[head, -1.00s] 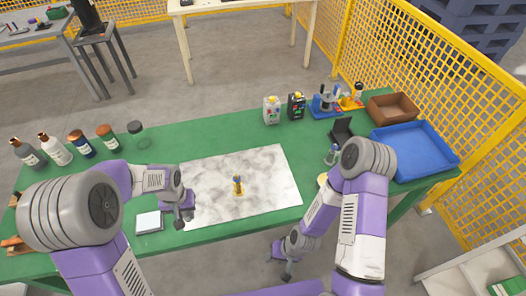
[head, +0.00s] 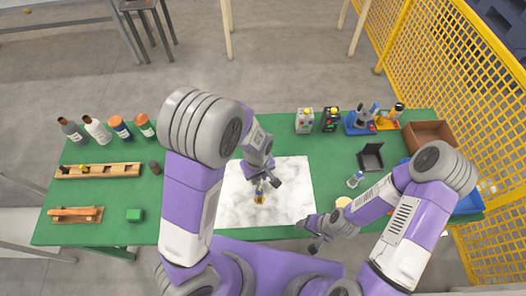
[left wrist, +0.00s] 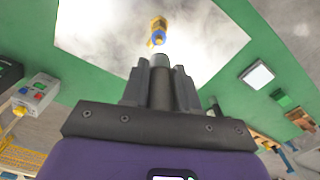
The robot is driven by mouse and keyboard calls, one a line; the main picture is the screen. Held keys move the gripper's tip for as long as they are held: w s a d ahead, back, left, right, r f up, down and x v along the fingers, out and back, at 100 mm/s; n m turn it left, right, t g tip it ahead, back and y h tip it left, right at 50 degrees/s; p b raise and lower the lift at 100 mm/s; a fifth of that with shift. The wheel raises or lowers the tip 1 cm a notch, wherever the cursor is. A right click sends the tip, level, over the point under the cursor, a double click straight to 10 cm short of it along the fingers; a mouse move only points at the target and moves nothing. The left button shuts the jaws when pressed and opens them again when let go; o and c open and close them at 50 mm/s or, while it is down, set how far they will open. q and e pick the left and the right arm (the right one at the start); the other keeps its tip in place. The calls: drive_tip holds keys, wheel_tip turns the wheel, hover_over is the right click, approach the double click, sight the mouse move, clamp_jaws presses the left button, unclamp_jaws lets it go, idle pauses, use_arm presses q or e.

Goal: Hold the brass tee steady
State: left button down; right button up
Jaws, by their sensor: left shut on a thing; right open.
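The brass tee (head: 259,197), yellow with a blue part, stands on the white marbled mat (head: 230,207); it also shows in the left wrist view (left wrist: 157,27). My left gripper (head: 267,182) is just above and beside it. In the left wrist view my left gripper (left wrist: 161,68) is shut on a dark cylindrical thing (left wrist: 161,88) with a paler end. The tee shows beyond the fingertips with a small gap in the picture; I cannot tell whether they touch. My right gripper (head: 317,242) is open and empty at the table's front edge.
Several bottles (head: 97,130) stand at the back left of the green table (head: 185,215), by a wooden rack (head: 98,171). A control box (head: 305,121), a black open box (head: 370,156) and a brown bin (head: 430,135) are right. My right arm partly hides the blue tray (head: 468,204).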

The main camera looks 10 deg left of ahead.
sight(259, 189)
use_arm(q)
drive_tip(key=shift+w+d+r, duration=0.1)
drive_tip(key=shift+w+r, duration=0.05)
drive_tip(key=shift+r, duration=0.1)
use_arm(e)
drive_tip(key=shift+w+r, duration=0.25)
drive_tip(key=shift+r, duration=0.05)
use_arm(q)
drive_tip(key=shift+w+f, duration=0.1)
drive_tip(key=shift+f, duration=0.05)
use_arm(e)
drive_tip(key=shift+w+f, duration=0.1)
use_arm(q)
drive_tip(key=shift+s+f+b, duration=0.2)
drive_tip(key=shift+f+b, duration=0.45)
drive_tip(key=shift+b, duration=0.05)
use_arm(e)
drive_tip(key=shift+s+f, duration=0.2)
drive_tip(key=shift+f, duration=0.45)
use_arm(q)
wheel_tip(259, 189, down, 4)
drive_tip(key=b, duration=0.3)
drive_tip(key=shift+r, duration=0.2)
use_arm(e)
wheel_tip(259, 189, down, 3)
drive_tip(key=shift+f, duration=0.15)
use_arm(q)
drive_tip(key=shift+r, duration=0.1)
use_arm(e)
drive_tip(key=shift+o, duration=0.3)
